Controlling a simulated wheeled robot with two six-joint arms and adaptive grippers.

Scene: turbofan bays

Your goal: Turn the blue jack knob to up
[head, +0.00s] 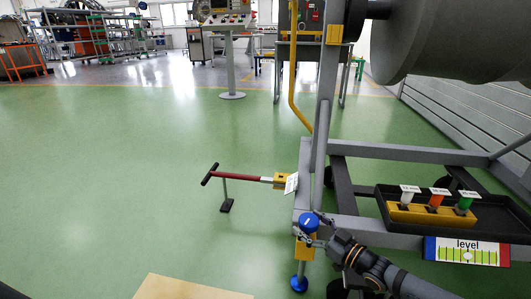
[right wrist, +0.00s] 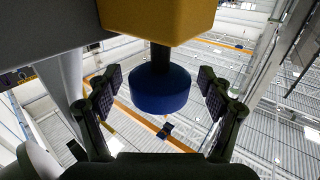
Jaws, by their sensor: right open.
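The blue jack knob (head: 308,222) sits on top of a yellow block (head: 305,247) at the near corner of the grey stand. A blue foot (head: 299,284) rests on the floor below it. My right gripper (head: 317,230) reaches in from the lower right to the knob. In the right wrist view the blue knob (right wrist: 160,90) is between the two open fingers, with a gap on each side. The yellow block and a short dark stem adjoin it. A level gauge (head: 467,252) is on the stand to the right. My left gripper is out of view.
A dark tray (head: 385,200) on the stand holds a yellow rack with white, orange and green items. A red-handled bar (head: 240,175) sticks out left of the stand. A large grey cylinder (head: 440,45) hangs above. Green floor at left is clear.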

